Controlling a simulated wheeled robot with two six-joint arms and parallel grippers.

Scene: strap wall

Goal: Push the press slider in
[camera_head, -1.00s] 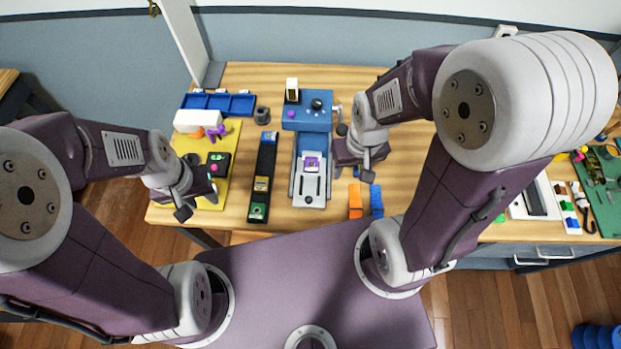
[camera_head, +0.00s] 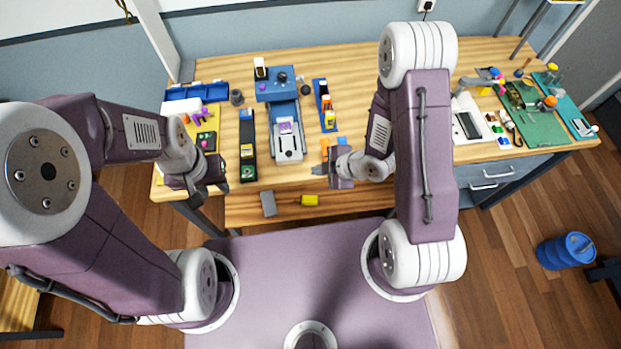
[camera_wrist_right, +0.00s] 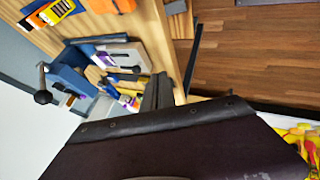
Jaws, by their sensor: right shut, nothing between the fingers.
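The press (camera_head: 277,90) is a blue block with a dark knob on top, standing at the back middle of the workbench. Its pale slider (camera_head: 288,154) sticks out toward the front edge on a blue rail, with a purple-and-white piece (camera_head: 286,127) on it. The press (camera_wrist_right: 68,78) and the slider (camera_wrist_right: 128,56) also show in the right wrist view. My right gripper (camera_head: 328,170) is shut and empty, near the bench's front edge to the right of the slider, apart from it. My left gripper (camera_head: 200,190) hangs at the front left; its fingers are unclear.
A dark strip tray (camera_head: 248,150) lies left of the press, and a blue strip with bottles (camera_head: 325,105) right of it. A yellow mat lies farther left.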

